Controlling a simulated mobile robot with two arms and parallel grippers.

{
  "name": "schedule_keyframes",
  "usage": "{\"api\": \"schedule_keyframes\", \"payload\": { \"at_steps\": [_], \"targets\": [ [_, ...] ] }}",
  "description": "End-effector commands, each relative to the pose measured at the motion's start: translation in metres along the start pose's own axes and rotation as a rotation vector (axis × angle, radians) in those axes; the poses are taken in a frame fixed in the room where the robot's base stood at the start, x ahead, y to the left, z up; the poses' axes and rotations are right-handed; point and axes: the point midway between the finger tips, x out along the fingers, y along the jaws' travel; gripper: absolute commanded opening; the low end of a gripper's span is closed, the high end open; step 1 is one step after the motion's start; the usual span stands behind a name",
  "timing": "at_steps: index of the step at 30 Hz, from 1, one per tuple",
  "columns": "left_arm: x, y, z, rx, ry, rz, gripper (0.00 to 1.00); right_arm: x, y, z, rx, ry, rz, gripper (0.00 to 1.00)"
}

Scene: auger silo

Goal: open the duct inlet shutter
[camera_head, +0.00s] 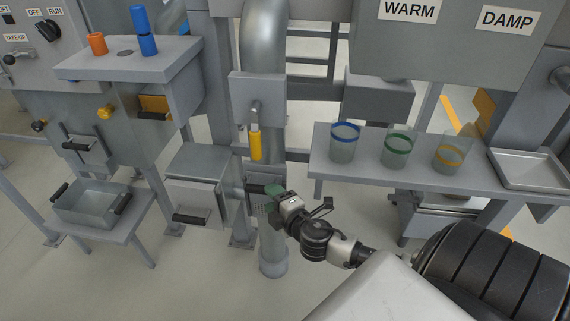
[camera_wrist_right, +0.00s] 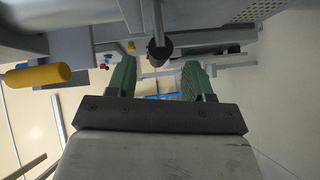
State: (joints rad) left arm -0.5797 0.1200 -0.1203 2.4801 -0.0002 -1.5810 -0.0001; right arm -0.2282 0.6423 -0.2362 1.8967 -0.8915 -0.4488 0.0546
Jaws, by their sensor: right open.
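The grey vertical duct (camera_head: 264,45) carries a lever with a yellow grip (camera_head: 255,145), hanging down from a plate. Below it, a small grey box with a dark front (camera_head: 257,184) sits on the duct; it may be the inlet shutter, partly hidden by my right gripper. My right gripper (camera_head: 273,196) is open, its green fingers close to that box. In the right wrist view, the dark round end of a bar (camera_wrist_right: 160,51) shows between the open fingers (camera_wrist_right: 158,68); contact cannot be told. The yellow grip (camera_wrist_right: 38,76) lies to their left. My left gripper is out of view.
A grey shelf (camera_head: 320,165) with several banded cups stands right of the duct, a shallow tray (camera_head: 530,168) at its end. Left of the duct are a grey box with a dark handle (camera_head: 195,200) and a metal bin (camera_head: 92,203) on a stand.

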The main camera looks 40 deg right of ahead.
Motion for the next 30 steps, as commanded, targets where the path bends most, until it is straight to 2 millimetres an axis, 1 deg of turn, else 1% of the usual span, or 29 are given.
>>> {"api": "schedule_keyframes", "payload": {
  "at_steps": [1, 6, 9, 12, 17, 30],
  "targets": [
    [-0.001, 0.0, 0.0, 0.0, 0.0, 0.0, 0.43, -0.011, 0.0, 0.0, 0.002, -0.001, -0.003, 0.52],
    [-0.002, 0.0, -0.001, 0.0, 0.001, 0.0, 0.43, -0.04, 0.0, 0.0, 0.0, -0.001, -0.002, 0.52],
    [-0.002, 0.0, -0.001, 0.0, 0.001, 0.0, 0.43, -0.051, 0.0, 0.0, 0.002, 0.0, -0.001, 0.52],
    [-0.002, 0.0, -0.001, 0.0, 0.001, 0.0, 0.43, -0.058, 0.0, 0.0, 0.0, 0.0, 0.001, 0.52],
    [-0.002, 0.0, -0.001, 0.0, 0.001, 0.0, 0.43, -0.062, 0.001, 0.0, -0.001, 0.0, 0.002, 0.52],
    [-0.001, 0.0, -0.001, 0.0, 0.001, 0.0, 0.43, -0.061, 0.001, 0.0, -0.001, -0.001, 0.002, 0.52]
  ]
}}
